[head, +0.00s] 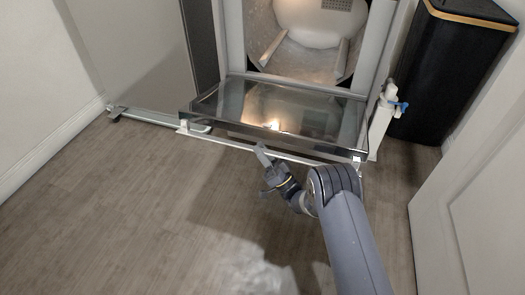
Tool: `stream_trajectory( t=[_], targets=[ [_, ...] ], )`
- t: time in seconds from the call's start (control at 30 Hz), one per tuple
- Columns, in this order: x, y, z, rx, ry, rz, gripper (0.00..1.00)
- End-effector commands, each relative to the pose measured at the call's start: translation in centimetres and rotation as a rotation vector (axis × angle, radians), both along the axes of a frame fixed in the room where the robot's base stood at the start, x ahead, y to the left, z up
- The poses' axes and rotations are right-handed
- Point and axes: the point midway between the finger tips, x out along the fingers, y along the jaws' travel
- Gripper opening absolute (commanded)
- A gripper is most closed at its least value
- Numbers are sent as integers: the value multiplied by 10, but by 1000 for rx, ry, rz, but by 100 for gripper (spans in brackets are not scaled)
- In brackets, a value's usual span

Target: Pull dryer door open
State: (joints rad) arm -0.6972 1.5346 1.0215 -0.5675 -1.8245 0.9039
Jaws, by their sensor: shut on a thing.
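The dryer door (310,112) is swung down and lies about flat in front of the dryer, with its shiny inner face up. The drum opening (312,55) behind it is uncovered, and I can see inside. A thin pale bar handle (225,138) runs along the door's near edge. The exact finger contact is small and partly hidden.
A large grey panel (135,45) stands at the left with a metal bar at its foot. A black bin (450,70) stands at the right, beside a white bottle with a blue part (390,100). A white door (470,205) bounds the right. The wood floor (150,220) at the left is clear.

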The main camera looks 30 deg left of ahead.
Motion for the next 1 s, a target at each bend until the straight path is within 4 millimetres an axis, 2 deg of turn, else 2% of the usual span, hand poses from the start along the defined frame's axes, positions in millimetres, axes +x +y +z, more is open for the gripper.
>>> stream_trajectory(
  t=[0.07,0.1,0.33,0.67,0.77,1.0],
  targets=[
    [0,0,0,-2,2,0,0],
    [0,0,0,-2,2,0,26],
    [0,0,0,0,1,0,45],
    [1,-4,-3,-1,2,-2,45],
    [0,-14,-11,-3,4,-3,45],
    [-4,-51,-43,-4,5,-4,45]
  ],
)
